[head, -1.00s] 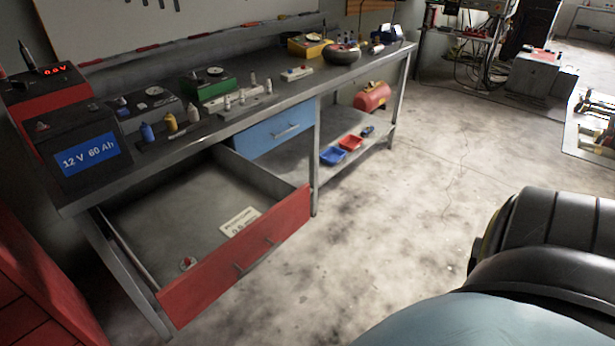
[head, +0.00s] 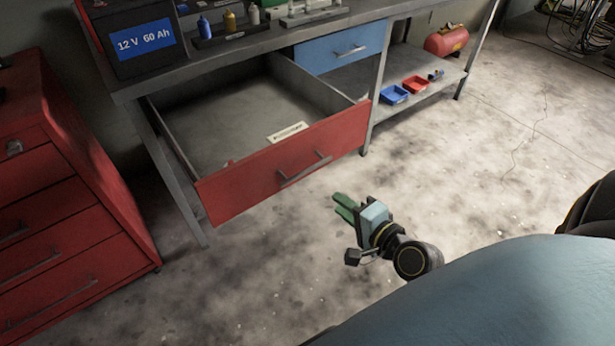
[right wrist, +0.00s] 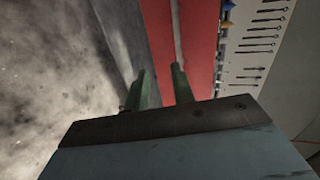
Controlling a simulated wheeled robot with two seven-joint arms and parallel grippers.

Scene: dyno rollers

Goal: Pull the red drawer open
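The red drawer (head: 262,172) stands pulled well out from under the workbench in the head view. Its grey inside is open to view, with a pale label card (head: 287,132) in it. The drawer's bar handle (head: 305,170) is on its red front. My right gripper (head: 338,205), with green fingers, is in front of the drawer and lower right of the handle, apart from it. The fingers are spread and empty. They also show in the right wrist view (right wrist: 161,78), before red surfaces split by a grey strip. My left gripper is not in view.
A red tool cabinet (head: 65,205) stands at the left. A blue drawer (head: 341,50) is shut under the bench (head: 255,42). Blue and red trays (head: 393,95) sit on the lower shelf. The concrete floor before the bench is clear.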

